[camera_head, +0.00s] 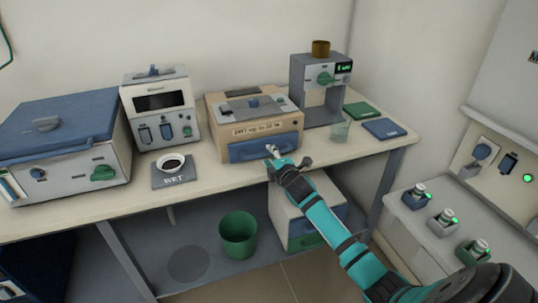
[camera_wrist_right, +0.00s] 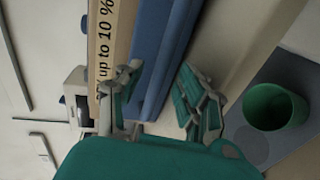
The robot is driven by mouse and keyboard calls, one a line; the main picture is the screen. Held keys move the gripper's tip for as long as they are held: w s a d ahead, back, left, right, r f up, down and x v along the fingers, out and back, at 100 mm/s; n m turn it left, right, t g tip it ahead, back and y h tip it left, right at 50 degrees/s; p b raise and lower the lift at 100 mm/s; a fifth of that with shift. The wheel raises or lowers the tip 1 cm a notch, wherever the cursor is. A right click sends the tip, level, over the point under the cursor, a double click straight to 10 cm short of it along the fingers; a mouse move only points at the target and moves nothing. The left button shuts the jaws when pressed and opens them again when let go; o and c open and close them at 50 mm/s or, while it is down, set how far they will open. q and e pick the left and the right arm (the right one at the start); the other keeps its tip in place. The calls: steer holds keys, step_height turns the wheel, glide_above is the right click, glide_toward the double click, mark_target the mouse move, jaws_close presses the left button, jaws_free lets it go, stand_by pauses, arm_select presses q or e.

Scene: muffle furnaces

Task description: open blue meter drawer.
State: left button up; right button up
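The meter is a beige box (camera_head: 220,113) on the table, with a label strip above its blue drawer (camera_head: 243,152). The drawer front looks about flush with the box in the head view. My right gripper (camera_head: 276,154) is at the right part of the drawer front and hides some of it. In the right wrist view the blue drawer front (camera_wrist_right: 154,50) runs between the two spread fingers of my right gripper (camera_wrist_right: 160,78). The fingers are apart, one on each side of a blue edge; contact is not clear. My left gripper is not in view.
The table (camera_head: 215,178) also holds a blue-lidded device (camera_head: 60,128), a grey device (camera_head: 158,105), a cup on a mat (camera_head: 172,163), a coffee machine (camera_head: 320,80) and a glass (camera_head: 340,130). A green bin (camera_head: 238,235) and a drawer cabinet (camera_head: 290,215) stand below.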

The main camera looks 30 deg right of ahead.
steer(key=shift+x, duration=1.25)
steer(key=shift+c, duration=0.3)
jaws_close()
